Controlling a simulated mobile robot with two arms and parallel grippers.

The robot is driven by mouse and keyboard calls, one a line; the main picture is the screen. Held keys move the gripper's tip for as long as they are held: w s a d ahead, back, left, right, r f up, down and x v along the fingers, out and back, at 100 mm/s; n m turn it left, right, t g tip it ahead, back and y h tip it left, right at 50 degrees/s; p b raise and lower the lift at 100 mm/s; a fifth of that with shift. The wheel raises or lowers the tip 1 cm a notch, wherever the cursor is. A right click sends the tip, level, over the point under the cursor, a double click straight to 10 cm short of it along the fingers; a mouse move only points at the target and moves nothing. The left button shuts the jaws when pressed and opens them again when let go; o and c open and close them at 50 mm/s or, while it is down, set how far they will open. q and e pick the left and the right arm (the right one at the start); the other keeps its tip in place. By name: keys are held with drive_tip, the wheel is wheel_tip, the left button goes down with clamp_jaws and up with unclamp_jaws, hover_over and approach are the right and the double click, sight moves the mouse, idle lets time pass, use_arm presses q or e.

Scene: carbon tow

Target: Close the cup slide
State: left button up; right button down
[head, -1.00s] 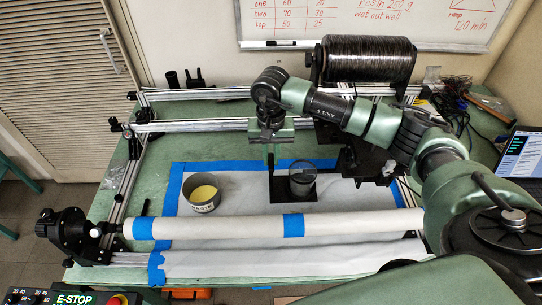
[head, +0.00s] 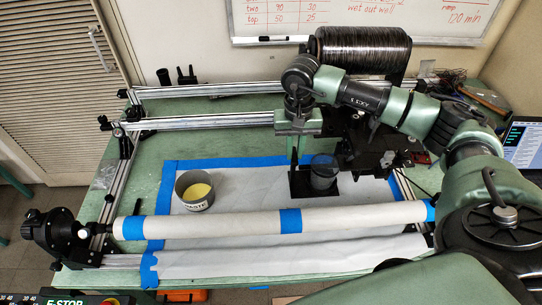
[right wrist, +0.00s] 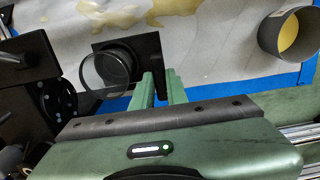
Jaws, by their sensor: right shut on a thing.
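The cup slide (head: 301,188) is a flat black plate carrying a clear, dark-tinted cup (head: 324,173) on its right part. My right gripper (head: 293,167) points down at the slide's left part, beside the cup. In the right wrist view its fingers (right wrist: 161,80) reach the edge of the black plate (right wrist: 150,48), with the round cup (right wrist: 106,71) just left of them. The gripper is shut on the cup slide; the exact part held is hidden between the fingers. The black carriage (head: 377,150) stands just right of the cup. My left gripper is not in view.
A grey waste cup (head: 195,191) with yellow liquid stands on the white sheet to the left. A white mandrel (head: 250,222) with blue tape crosses in front. Aluminium rails (head: 205,124) and a black tow spool (head: 362,52) lie behind.

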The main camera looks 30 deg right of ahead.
drive_tip(key=s+d+b, duration=0.1)
drive_tip(key=s+d, duration=0.1)
drive_tip(key=d, duration=0.4)
drive_tip(key=shift+s+r+b, duration=0.15)
drive_tip(key=shift+s+b, duration=0.2)
drive_tip(key=c, duration=1.4)
unclamp_jaws()
wheel_tip(320, 180, up, 8)
drive_tip(key=b, duration=0.2)
